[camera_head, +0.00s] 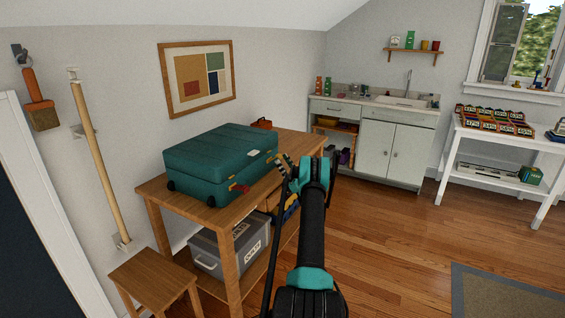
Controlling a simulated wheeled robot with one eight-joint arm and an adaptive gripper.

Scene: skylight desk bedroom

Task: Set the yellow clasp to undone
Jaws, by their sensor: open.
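A teal hard case (215,165) lies closed on a wooden table (152,190). A red clasp (238,188) shows on its front side, toward the near corner. Nothing shows between the fingers. I cannot tell whether they touch the case.
A grey bin (207,255) sits on the table's lower shelf. A wooden stool (152,280) stands at the near left. A sink cabinet (390,145) stands behind, and a white table (490,135) with coloured items is at the right. The wooden floor between is clear.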

